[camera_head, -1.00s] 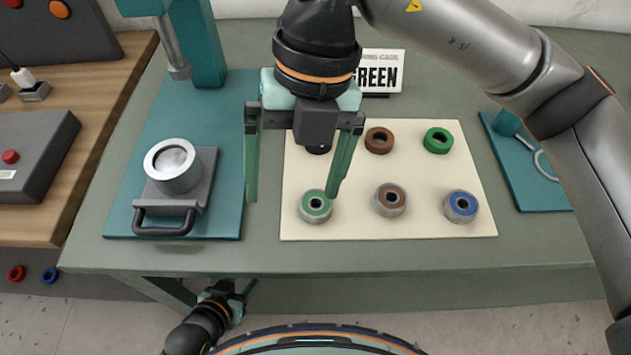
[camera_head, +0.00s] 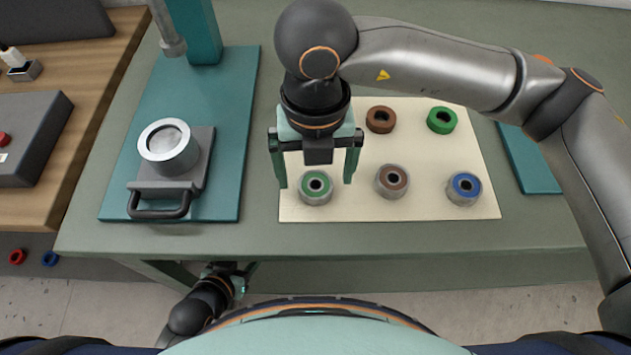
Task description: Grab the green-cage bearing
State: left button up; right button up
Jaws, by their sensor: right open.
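The green-cage bearing (camera_head: 316,187) is a metal ring with a green inner band. It sits at the front left of the cream mat (camera_head: 420,212). My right gripper (camera_head: 317,180) is open, with its two green fingers pointing down over the bearing, one to each side of it in the picture. I cannot tell how far above it the fingertips are. My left gripper (camera_head: 238,275) is low, beyond the table's front edge, partly hidden, and its jaws are too small to judge.
A brown-cage bearing (camera_head: 392,181) and a blue-cage bearing (camera_head: 463,188) stand to the right. A brown ring (camera_head: 380,119) and a green ring (camera_head: 441,120) lie behind them. A press with a metal cup (camera_head: 168,147) stands on a teal base (camera_head: 225,190) at left.

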notch_tip(320, 180, down, 2)
jog(key=shift+f, duration=0.1)
grip_shut()
dwell(0.8)
